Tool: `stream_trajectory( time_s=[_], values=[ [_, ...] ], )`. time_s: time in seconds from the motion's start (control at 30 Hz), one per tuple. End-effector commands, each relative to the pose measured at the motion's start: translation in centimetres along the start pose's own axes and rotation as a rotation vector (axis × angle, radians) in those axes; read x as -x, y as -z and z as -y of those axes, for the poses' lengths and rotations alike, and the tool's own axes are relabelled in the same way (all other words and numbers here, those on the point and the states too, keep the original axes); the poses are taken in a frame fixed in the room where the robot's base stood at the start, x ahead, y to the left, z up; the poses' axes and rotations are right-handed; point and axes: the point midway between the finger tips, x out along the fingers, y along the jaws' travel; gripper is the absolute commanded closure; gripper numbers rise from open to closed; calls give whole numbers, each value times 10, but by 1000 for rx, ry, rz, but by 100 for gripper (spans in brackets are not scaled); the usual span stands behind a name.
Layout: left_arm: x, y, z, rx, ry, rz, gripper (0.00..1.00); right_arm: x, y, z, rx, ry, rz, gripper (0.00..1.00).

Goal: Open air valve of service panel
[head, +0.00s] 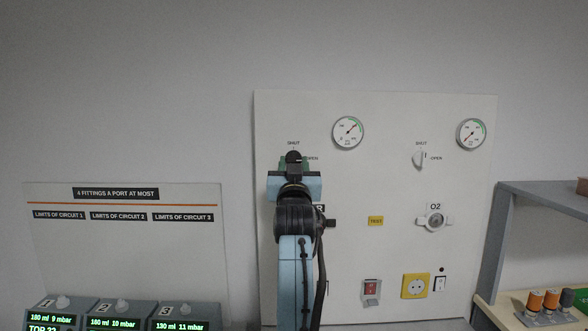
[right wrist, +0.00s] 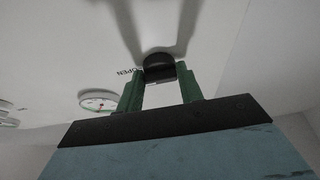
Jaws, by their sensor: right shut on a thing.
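The service panel (head: 385,270) is a white board on the wall. The air valve's black knob (head: 293,157) sits at its upper left, with SHUT printed above and OPEN to its right. My right gripper (head: 293,165) is at this knob, and my arm covers the panel below it. In the right wrist view, the green fingers (right wrist: 160,88) stand on both sides of the black knob (right wrist: 160,66), shut on it. The knob's turn angle cannot be told. The label below is mostly hidden, with only an R showing. My left gripper is not in view.
A second valve (head: 419,159) and the O2 outlet (head: 435,221) are at the panel's right. Two gauges (head: 348,132) sit on top. Ventilator units (head: 112,316) stand at lower left, and a grey shelf (head: 545,199) with orange-topped fittings (head: 543,299) at right.

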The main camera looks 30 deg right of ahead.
Motion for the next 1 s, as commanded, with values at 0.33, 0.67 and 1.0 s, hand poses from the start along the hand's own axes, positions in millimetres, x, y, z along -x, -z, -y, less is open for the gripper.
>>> stream_trajectory(
  time_s=[0.33, 0.67, 1.0],
  values=[
    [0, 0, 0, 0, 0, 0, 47, 0, 1, 0, -5, 0, -2, 86],
    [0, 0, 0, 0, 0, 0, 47, 0, 1, 0, -3, 0, -2, 42],
    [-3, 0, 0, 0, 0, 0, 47, 23, -1, 0, -2, 0, 0, 42]
  ],
)
